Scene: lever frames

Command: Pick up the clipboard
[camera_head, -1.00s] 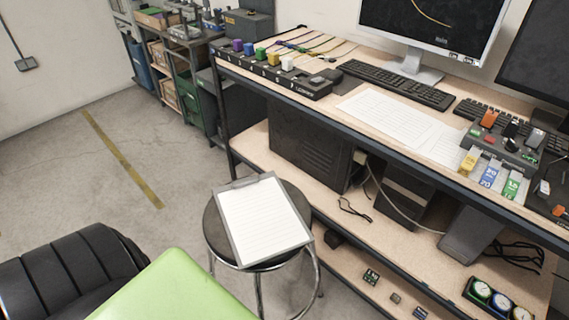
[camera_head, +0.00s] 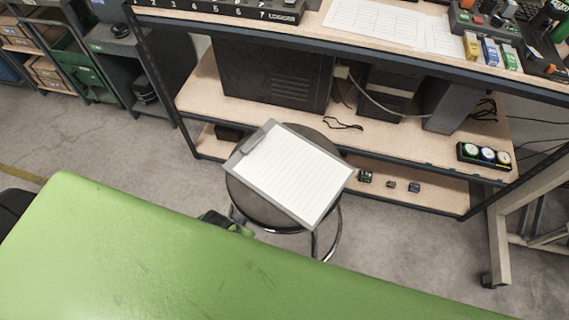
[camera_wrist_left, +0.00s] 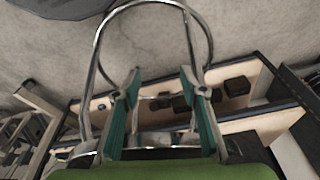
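The clipboard (camera_head: 293,176) is grey with a lined white sheet and a clip at its upper left end. It lies flat on the round dark stool (camera_head: 243,196), its corners overhanging the seat. My left gripper (camera_head: 226,222) shows small and dark at the stool's near left side, below the clipboard and partly hidden. In the left wrist view the left gripper (camera_wrist_left: 162,82) is open, its two teal-padded fingers apart with nothing held between them. The stool's metal legs and ring (camera_wrist_left: 97,60) show beyond the fingers; the clipboard is not clearly visible there. My right gripper is not in view.
A workbench (camera_head: 400,57) with a lower shelf (camera_head: 420,148) stands just behind the stool. A dark computer case (camera_head: 270,75) and three round gauges (camera_head: 486,155) are on the shelf. Open grey floor (camera_head: 110,160) lies left of the stool.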

